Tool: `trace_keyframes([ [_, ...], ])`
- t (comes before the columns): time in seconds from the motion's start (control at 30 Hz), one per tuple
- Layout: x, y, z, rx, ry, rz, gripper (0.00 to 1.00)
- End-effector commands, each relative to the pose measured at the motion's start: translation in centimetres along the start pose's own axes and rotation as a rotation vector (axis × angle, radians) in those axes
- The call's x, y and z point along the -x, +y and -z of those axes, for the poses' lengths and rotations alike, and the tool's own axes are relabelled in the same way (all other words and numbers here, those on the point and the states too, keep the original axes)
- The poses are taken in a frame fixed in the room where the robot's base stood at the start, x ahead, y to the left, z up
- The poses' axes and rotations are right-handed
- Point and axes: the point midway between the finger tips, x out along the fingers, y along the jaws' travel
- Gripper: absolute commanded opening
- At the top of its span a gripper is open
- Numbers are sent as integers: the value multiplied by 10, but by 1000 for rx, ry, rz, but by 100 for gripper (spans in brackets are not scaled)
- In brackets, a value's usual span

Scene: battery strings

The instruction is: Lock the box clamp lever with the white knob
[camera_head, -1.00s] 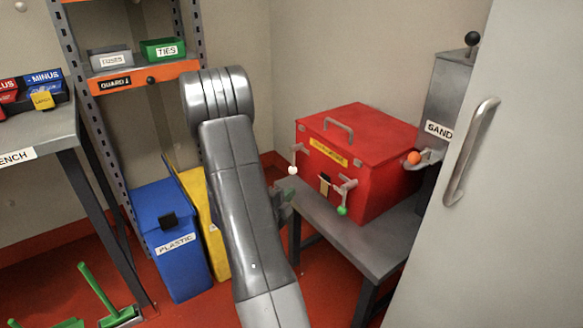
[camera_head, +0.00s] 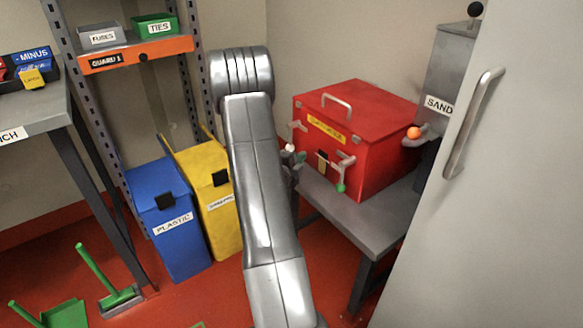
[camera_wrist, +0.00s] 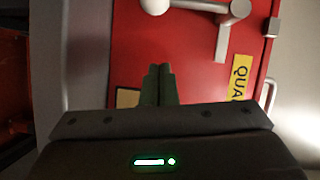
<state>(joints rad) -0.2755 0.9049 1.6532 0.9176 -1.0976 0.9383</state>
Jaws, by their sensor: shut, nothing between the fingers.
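The red box (camera_head: 350,145) stands shut on a grey table, with a clamp at each end of its front. The white knob (camera_head: 290,148) ends the left clamp's lever, which hangs down from its bracket (camera_head: 297,126). In the wrist view the white knob (camera_wrist: 155,5) is cut by the top edge, with the metal lever (camera_wrist: 200,4) and bracket (camera_wrist: 224,38) beside it. My gripper (camera_wrist: 158,72) is shut and empty in front of the box face, its fingertips apart from the knob in that picture. In the head view my arm hides most of the gripper.
The other clamp has a green knob (camera_head: 340,187), hanging low. An orange knob (camera_head: 414,133) is near the box's right side, by the sand container (camera_head: 437,85). The grey table (camera_head: 365,220) is bare in front. Blue (camera_head: 172,220) and yellow (camera_head: 212,195) bins stand left of my arm.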

Motion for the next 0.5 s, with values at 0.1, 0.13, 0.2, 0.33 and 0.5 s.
trace_keyframes([
  [0.1,-16,1,-10,-1,-3,2,0],
  [0.13,-16,1,-15,-1,-3,2,0],
  [0.2,-18,1,-24,-1,-3,1,0],
  [0.33,-21,1,-35,0,-2,0,0],
  [0.5,-22,0,-39,1,-2,0,0],
])
